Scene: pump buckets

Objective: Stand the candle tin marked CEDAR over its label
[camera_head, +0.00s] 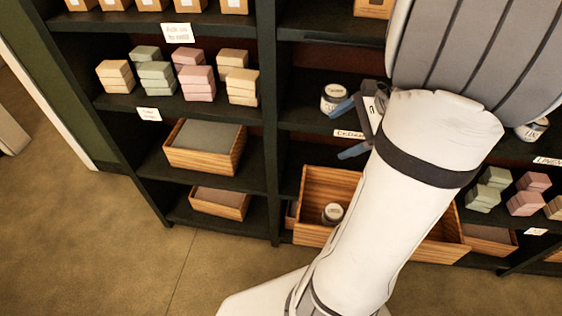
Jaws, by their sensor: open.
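A small light tin with a dark label (334,98) stands upright on the middle shelf, above and a little left of the shelf-edge label reading CEDAR (348,133). The writing on this tin is too small to read. My gripper (341,133) is open with blue fingers, one just below the tin and one below the shelf edge. In the picture the upper finger meets the tin's lower right side; I cannot tell whether they touch. A second tin (333,213) stands in the wooden crate (313,233) below, its marking unreadable.
Another tin (532,131) stands at the right above a LINEN label (548,161), partly hidden by my arm. Stacked soaps (198,82) fill the left shelf. A wooden box (205,160) sits below them. My arm hides much of the middle shelf and crate.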

